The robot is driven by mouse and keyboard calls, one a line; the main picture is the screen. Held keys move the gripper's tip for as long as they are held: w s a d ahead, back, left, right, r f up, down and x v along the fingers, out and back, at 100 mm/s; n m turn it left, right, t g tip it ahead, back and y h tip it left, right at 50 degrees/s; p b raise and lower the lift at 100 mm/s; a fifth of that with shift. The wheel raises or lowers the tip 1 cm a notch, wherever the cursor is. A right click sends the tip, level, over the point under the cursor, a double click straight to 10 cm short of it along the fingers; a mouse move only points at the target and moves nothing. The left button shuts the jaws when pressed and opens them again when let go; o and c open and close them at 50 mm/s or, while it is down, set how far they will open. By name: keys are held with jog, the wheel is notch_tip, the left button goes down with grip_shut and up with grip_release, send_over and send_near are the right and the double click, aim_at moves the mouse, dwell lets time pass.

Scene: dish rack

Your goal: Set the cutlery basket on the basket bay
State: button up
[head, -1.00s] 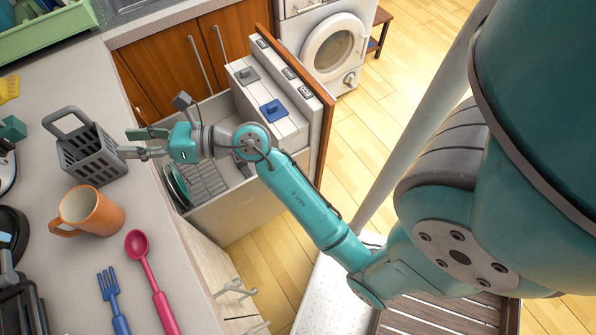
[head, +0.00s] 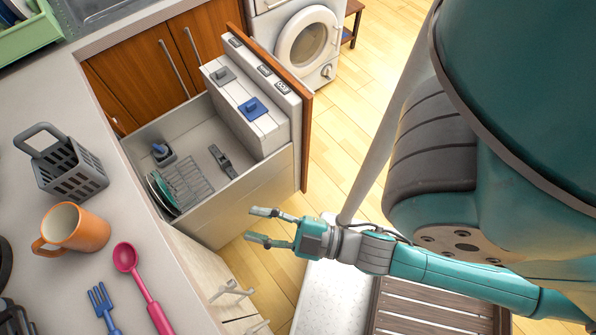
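The cutlery basket (head: 78,174) is grey and slotted, with a loop handle. It stands upright on the counter at the left. My gripper (head: 254,225) is open and empty, well to the right of the basket, over the floor just outside the open drawer (head: 240,200). The drawer holds a wire rack (head: 188,182) with plates (head: 162,190), a dark grey bracket-like piece (head: 223,161) and a small grey holder (head: 163,153) with something blue in it. I cannot tell for sure which part is the basket bay.
An orange mug (head: 76,229) stands close in front of the basket. A pink spoon (head: 143,285) and a blue fork (head: 103,307) lie on the counter.

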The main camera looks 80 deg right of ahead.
jog(key=s+d+f+m+g+h, duration=0.1)
jog(key=s+f+m+g, duration=0.2)
jog(key=s+m, duration=0.3)
jog(key=shift+s+f+m+g, duration=0.35)
jog(key=shift+s+f, duration=0.3)
jog(key=shift+s, duration=0.6)
jog(key=shift+o, duration=0.7)
jog(key=shift+s, duration=0.1)
